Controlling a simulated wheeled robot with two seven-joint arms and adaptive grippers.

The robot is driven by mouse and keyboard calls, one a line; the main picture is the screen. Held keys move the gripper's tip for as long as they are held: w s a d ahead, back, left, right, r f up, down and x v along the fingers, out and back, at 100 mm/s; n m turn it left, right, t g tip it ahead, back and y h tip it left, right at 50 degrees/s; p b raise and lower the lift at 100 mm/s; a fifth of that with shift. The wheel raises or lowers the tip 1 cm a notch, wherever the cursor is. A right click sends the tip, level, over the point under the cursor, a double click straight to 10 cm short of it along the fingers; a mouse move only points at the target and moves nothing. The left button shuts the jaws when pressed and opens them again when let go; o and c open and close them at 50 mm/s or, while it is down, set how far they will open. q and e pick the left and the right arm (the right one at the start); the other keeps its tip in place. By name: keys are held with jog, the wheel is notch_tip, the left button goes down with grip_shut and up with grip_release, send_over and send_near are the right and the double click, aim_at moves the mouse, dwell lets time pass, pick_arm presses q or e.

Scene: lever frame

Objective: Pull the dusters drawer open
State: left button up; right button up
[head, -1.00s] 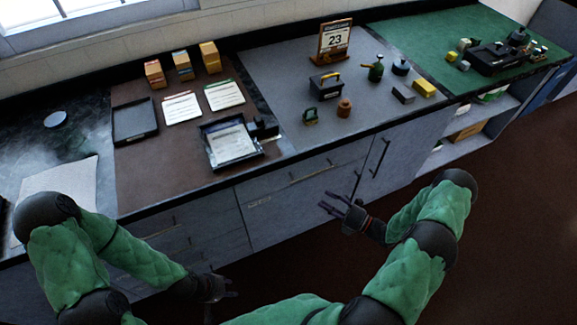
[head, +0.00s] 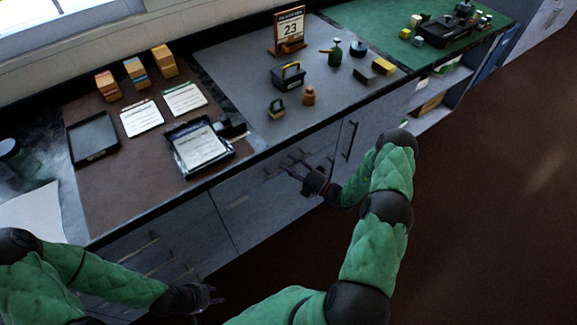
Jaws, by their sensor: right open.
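A grey drawer front (head: 236,201) with a small pale label sits under the counter in the middle; the label is too small to read, so I cannot confirm it is the dusters drawer. It looks closed. Its bar handle (head: 272,174) is partly lost behind my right gripper's fingers. My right gripper (head: 291,168) is open and empty, its fingers pointing left in front of the drawer's right part. I cannot tell whether they touch the handle. My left gripper (head: 217,296) hangs low in front of the left cabinets, away from this drawer; its finger opening is unclear.
Left drawers (head: 140,248) and a cabinet door handle (head: 349,141) flank the drawer. The floor (head: 480,210) at right is clear.

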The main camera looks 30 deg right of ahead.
jog(key=shift+w+a, duration=0.15)
jog(key=shift+w, duration=0.1)
grip_shut()
jog(key=shift+s, duration=0.1)
jog(key=s+d+p, duration=0.3)
jog(key=s+p, duration=0.1)
jog(key=s, duration=3)
grip_release()
